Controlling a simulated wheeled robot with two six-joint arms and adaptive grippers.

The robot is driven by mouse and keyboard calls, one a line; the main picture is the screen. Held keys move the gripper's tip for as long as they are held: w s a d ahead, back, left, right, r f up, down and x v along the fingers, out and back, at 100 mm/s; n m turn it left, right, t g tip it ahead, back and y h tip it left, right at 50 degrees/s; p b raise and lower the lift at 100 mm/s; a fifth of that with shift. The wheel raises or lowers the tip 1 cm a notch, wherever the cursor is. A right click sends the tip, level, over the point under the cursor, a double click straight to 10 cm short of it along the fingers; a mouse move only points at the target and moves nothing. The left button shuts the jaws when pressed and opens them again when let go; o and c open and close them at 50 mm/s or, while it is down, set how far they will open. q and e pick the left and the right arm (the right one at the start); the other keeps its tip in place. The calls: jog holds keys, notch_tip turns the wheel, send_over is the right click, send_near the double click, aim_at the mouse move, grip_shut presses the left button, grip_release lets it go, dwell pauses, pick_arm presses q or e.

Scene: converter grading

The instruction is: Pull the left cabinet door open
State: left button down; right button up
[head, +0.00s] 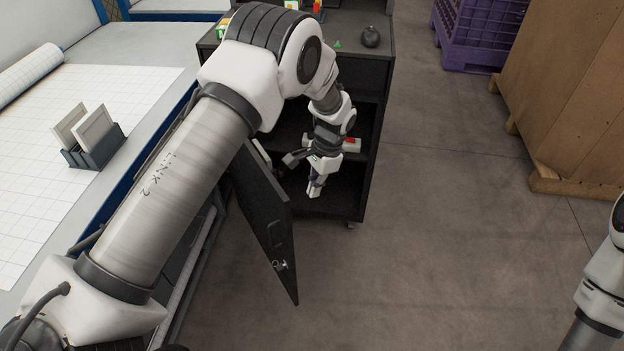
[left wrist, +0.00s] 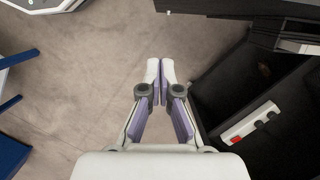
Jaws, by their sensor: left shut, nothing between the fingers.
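The dark left cabinet door (head: 262,220) stands swung out from the black cabinet (head: 349,190), with a small metal latch or handle (head: 280,265) near its free edge. The open inside of the cabinet shows to the right of the door, and it also shows in the left wrist view (left wrist: 285,85). My left gripper (head: 315,190) is shut and empty, in front of the cabinet opening and right of the door, apart from the handle. Its closed fingertips show in the left wrist view (left wrist: 160,70). My left arm hides part of the cabinet and the door's upper edge. My right gripper is out of view.
A white object with a red part (head: 350,145) lies inside the cabinet. A dark round object (head: 371,36) stands on the cabinet top. A workbench (head: 120,80) with a rack of pale plates (head: 95,145) is at left. Open floor (head: 450,240) lies to the right.

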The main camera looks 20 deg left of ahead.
pick_arm(q)
jog(key=s+a+f+p, duration=0.2)
jog(key=s+a+f, duration=0.1)
jog(key=f, duration=0.4)
jog(key=shift+s+a, duration=0.3)
jog(key=shift+s, duration=0.15)
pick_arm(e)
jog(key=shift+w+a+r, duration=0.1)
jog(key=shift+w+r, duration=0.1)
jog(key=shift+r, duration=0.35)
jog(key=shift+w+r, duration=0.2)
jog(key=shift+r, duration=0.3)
pick_arm(q)
jog(key=shift+s, duration=0.1)
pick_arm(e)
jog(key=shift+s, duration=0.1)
